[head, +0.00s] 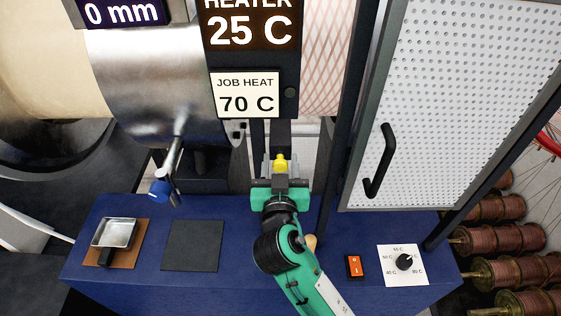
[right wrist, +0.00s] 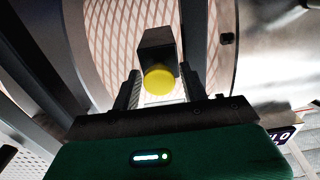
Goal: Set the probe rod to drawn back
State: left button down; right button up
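The probe rod's yellow knob (head: 280,162) shows just beyond my right gripper in the head view, below the heater displays. It also shows in the right wrist view (right wrist: 160,79), in front of a dark block (right wrist: 157,45). My right gripper (head: 280,168) reaches up to the knob from the front. In the right wrist view its two fingers (right wrist: 162,88) stand either side of the knob, with a gap visible, so it looks open. The rod's shaft is hidden behind the knob and block. My left gripper is not in view.
A blue-tipped lever (head: 160,191) hangs from the metal drum (head: 150,85). A blue bench (head: 210,275) carries a metal pan (head: 116,233), a dark pad (head: 193,246), an orange switch (head: 355,267) and a dial (head: 404,261). A perforated door (head: 455,100) stands right. Displays read 0 mm, 25 C.

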aim_at(281, 167)
grip_shut()
jog(key=shift+s+f, duration=0.15)
jog(key=shift+s, duration=0.1)
jog(key=shift+s+b, duration=1.6)
jog(key=shift+s, duration=0.95)
jog(key=shift+o, duration=1.1)
grip_release()
jog(key=shift+s, duration=0.2)
